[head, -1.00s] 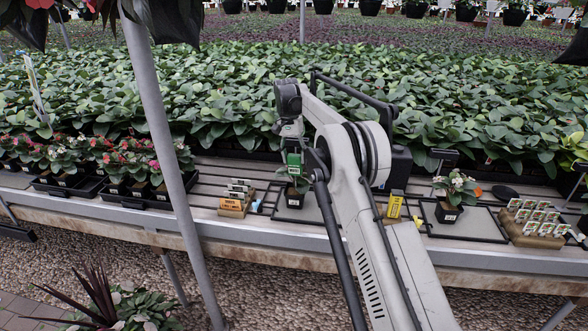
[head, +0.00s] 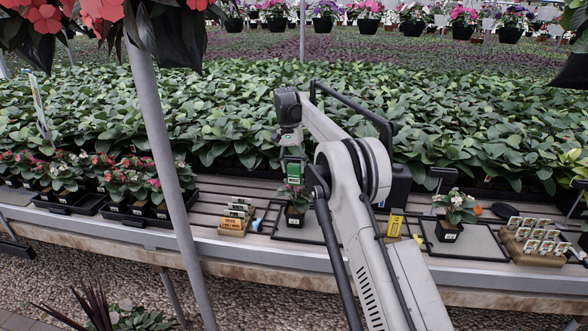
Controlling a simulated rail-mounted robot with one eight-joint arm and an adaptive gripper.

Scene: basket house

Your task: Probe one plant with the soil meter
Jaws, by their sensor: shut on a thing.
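My gripper (head: 291,146) points down over the bench and is shut on the green soil meter (head: 293,172). The meter hangs upright directly above a small plant (head: 296,194) in a black pot (head: 295,217) with a white label. I cannot make out the meter's probe, nor whether it touches the soil among the leaves. A second potted plant (head: 455,204), with white flowers, stands to the right, beyond my arm.
The slatted bench (head: 210,206) also holds a tan block of labels (head: 233,222), a yellow box (head: 395,222) and a wooden tag holder (head: 533,248). A grey post (head: 160,150) rises at the left. Dense leafy plants (head: 450,130) fill the back.

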